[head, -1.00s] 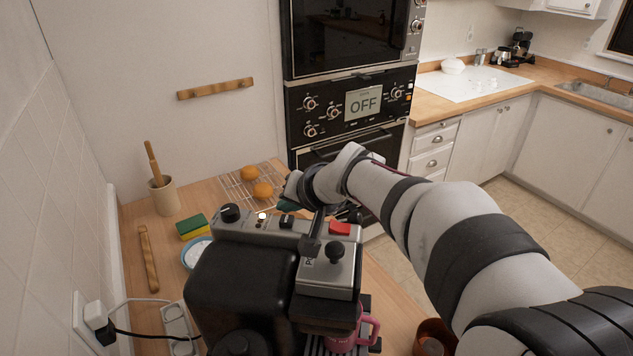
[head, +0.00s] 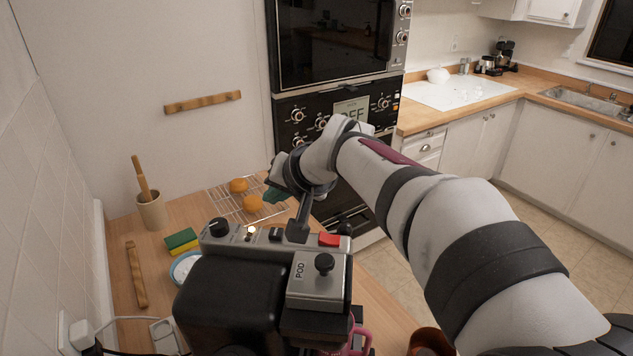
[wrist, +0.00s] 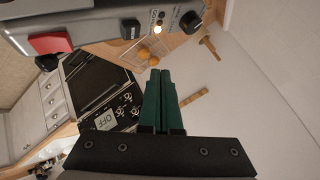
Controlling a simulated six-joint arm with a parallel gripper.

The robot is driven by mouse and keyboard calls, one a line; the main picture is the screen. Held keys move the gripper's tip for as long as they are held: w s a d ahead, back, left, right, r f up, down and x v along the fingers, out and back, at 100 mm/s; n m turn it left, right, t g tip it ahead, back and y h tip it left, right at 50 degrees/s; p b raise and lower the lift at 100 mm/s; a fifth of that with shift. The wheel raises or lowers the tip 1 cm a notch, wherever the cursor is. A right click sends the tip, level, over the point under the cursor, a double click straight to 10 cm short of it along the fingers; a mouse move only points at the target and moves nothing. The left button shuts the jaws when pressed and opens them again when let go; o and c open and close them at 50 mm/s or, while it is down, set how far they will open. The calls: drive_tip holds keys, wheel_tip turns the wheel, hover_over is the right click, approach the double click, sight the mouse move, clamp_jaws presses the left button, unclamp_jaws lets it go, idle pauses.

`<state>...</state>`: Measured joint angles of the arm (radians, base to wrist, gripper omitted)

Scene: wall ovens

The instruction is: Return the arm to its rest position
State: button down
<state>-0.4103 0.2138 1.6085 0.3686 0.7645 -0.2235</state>
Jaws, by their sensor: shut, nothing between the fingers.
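My gripper (head: 276,194) is above the far end of the wooden counter in the head view, behind the coffee machine (head: 235,295) and close to the wire rack. In the wrist view its green fingers (wrist: 158,75) lie together, shut with nothing between them. My arm reaches in from the lower right, bent high at the wrist, and covers part of the wall oven (head: 345,105). The wrist view shows the coffee machine's front panel (wrist: 110,28) close at the upper left.
Two orange round items (head: 252,203) sit on the wire rack (head: 222,196). A sponge (head: 181,240), a bowl (head: 183,268) and a utensil crock (head: 151,212) stand at left. A pink mug (head: 357,337) is at the machine's front. Floor at right is clear.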

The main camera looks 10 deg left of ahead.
drive_tip(key=s+d, duration=0.1)
drive_tip(key=d, duration=0.2)
drive_tip(key=s+d+f+m+h, duration=0.1)
drive_tip(key=d, duration=0.2)
drive_tip(key=s+d+h, duration=0.1)
drive_tip(key=d, duration=0.2)
drive_tip(key=shift+d+f+m, duration=0.2)
drive_tip(key=shift+d+m, duration=0.1)
drive_tip(key=s+d+f+m+g+h, duration=0.2)
drive_tip(key=s+d+f+m, duration=0.15)
drive_tip(key=s+d, duration=0.75)
drive_tip(key=s+d+f+g, duration=0.1)
drive_tip(key=s+f, duration=0.1)
drive_tip(key=s, duration=0.3)
drive_tip(key=s+d+f+m+g+h, duration=0.1)
drive_tip(key=s+f, duration=0.2)
drive_tip(key=s, duration=0.3)
drive_tip(key=s+d+f+g, duration=0.1)
drive_tip(key=s+f+g, duration=0.1)
drive_tip(key=s, duration=0.4)
drive_tip(key=shift+s+d+f+m, duration=0.15)
drive_tip(key=shift+s+f+m, duration=0.15)
drive_tip(key=shift+f, duration=0.3)
drive_tip(key=shift+w, duration=0.1)
idle(3.3)
